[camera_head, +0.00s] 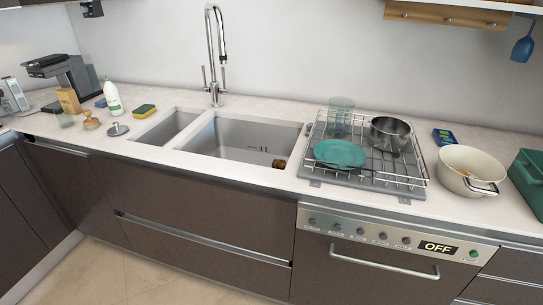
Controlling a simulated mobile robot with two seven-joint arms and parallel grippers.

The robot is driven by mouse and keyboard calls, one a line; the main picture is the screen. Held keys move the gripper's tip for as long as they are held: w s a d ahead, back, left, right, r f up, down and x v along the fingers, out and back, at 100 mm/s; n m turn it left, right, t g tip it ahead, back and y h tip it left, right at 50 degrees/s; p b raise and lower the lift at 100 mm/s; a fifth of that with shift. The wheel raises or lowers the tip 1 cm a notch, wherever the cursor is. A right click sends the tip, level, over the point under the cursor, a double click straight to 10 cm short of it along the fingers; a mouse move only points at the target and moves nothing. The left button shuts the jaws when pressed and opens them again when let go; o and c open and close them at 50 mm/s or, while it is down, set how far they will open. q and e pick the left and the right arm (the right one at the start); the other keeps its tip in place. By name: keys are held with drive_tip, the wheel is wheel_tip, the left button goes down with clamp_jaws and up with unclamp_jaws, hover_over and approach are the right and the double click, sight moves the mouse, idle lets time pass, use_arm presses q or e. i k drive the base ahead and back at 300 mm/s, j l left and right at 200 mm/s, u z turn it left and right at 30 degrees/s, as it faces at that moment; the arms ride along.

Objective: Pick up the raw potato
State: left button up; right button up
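Nothing in view shows clearly as a raw potato. A small dark brown object (279,163) sits at the right front edge of the large sink basin (238,140); it is too small to tell what it is. A cream bowl (471,167) on the counter at the right has something pale brown near its inner left wall that I cannot make out. Neither of my grippers is in view.
A dish rack (412,182) holds a teal plate (340,153), a glass (340,116) and a metal pot (390,133). A green container (529,180) stands at the far right. A tall faucet (212,50) rises behind the sink. A white bottle (113,98) and a sponge (144,111) stand left.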

sight(281, 165)
drive_tip(key=i+j+u, duration=0.25)
drive_tip(key=i+j, duration=0.5)
drive_tip(key=i, duration=0.1)
